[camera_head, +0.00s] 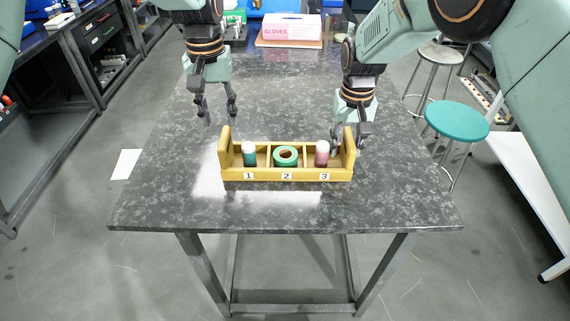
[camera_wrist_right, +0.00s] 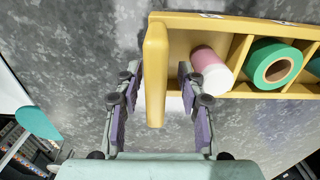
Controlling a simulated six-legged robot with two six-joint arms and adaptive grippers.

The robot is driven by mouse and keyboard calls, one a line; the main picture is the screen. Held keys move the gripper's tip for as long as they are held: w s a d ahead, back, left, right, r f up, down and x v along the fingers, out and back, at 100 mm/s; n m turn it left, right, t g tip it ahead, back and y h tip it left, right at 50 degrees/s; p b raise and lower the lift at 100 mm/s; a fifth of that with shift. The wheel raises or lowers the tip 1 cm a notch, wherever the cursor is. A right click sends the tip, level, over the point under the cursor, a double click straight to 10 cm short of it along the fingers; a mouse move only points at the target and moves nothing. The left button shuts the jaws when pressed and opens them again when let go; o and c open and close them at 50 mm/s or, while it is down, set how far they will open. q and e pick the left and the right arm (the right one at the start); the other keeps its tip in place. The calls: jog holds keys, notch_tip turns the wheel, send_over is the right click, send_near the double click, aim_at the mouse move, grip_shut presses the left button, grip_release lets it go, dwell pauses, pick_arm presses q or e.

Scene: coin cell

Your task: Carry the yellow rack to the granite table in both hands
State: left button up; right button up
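The yellow rack (camera_head: 287,175) appears to stand upright on the granite table (camera_head: 150,200), near its front edge. Its compartments 1, 2 and 3 hold a green vial with a white cap (camera_head: 249,153), a green tape roll (camera_head: 286,157) and a pink vial with a white cap (camera_head: 322,153). My left gripper (camera_head: 218,112) is open and empty, above and behind the rack's left end wall. My right gripper (camera_wrist_right: 160,76) is open, its fingers on either side of the rack's right end wall (camera_wrist_right: 155,100), with gaps visible. It also shows in the head view (camera_head: 361,138).
A pink and white glove box (camera_head: 291,27) lies at the table's far end. A teal stool (camera_head: 457,120) and a grey stool (camera_head: 441,54) stand right of the table. A dark bench with drawers (camera_head: 100,35) is at the left. The table's middle is clear.

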pick_arm(q)
jog(key=shift+w, duration=0.1)
pick_arm(e)
jog(key=shift+w+r, duration=0.15)
jog(key=shift+r, duration=0.05)
pick_arm(q)
jog(key=shift+r, duration=0.1)
pick_arm(e)
jog(key=r, duration=1)
jog(key=shift+s+r, duration=0.2)
jog(key=shift+s, duration=0.05)
jog(key=shift+w+r, duration=0.1)
jog(key=shift+r, duration=0.2)
jog(key=shift+d+r, duration=0.1)
jog(key=shift+r, duration=0.25)
pick_arm(q)
jog(key=shift+s+d+r, duration=0.1)
jog(key=shift+s, duration=0.15)
pick_arm(e)
jog(key=shift+s+r, duration=0.1)
jog(key=shift+s, duration=0.15)
pick_arm(q)
jog(key=shift+w, duration=0.2)
pick_arm(e)
jog(key=shift+w, duration=0.2)
pick_arm(q)
jog(key=shift+f, duration=0.2)
pick_arm(e)
jog(key=shift+f, duration=0.2)
